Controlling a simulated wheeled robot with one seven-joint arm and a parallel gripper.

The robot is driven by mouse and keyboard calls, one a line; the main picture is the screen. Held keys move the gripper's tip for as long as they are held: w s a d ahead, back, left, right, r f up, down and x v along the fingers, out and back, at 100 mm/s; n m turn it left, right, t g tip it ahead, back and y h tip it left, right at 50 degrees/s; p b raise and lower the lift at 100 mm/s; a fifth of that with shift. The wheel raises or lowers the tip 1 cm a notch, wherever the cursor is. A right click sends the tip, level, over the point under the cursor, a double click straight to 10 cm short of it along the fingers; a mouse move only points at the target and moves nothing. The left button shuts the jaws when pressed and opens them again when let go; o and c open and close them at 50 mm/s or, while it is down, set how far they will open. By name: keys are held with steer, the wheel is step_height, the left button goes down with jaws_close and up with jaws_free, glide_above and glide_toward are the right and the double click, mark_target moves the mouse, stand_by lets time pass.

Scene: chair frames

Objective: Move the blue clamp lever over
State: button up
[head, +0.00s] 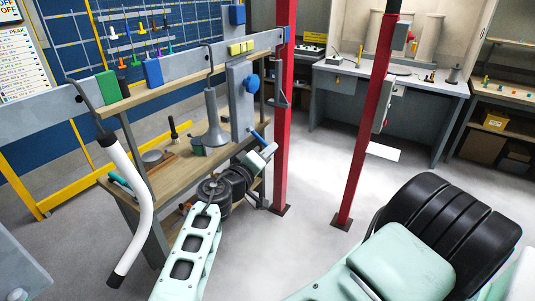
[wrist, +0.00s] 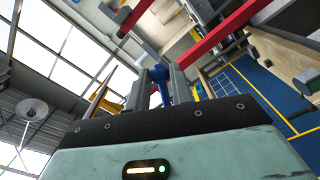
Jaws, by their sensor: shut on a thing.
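The blue clamp lever (wrist: 160,74) shows in the wrist view as a round-ended blue handle between my two grey fingers. My gripper (wrist: 164,86) is shut on it, and the fingers stand on either side of the handle. In the head view, my gripper (head: 254,145) is at the right end of the workbench, in front of the grey upright. A short piece of blue (head: 259,135) shows beside it there. The fingers and the lever's base are small and partly hidden in the head view.
A wooden workbench (head: 190,155) with a grey rail (head: 190,62) stands at left. A grey funnel-shaped thing (head: 213,120) and a blue knob (head: 252,81) are close to my gripper. Red posts (head: 284,120) stand just right. A white-tubed bar (head: 140,190) hangs at left. Open floor lies beyond.

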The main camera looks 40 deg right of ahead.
steer(key=shift+w+f, duration=0.1)
steer(key=shift+w+a+f+b, duration=0.25)
steer(key=shift+w+f+b, duration=0.35)
steer(key=shift+f+b, duration=0.35)
steer(key=shift+w+r, duration=0.1)
steer(key=shift+r, duration=0.05)
steer(key=shift+o, duration=0.2)
steer(key=shift+w+a+f+b, duration=0.2)
steer(key=shift+w+f+b, duration=0.15)
steer(key=shift+w+b, duration=0.15)
steer(key=shift+w+a+f+b, duration=0.2)
steer(key=shift+w+f+b, duration=0.1)
steer(key=shift+w+b, duration=0.15)
steer(key=o, duration=0.8)
steer(key=shift+o, duration=0.2)
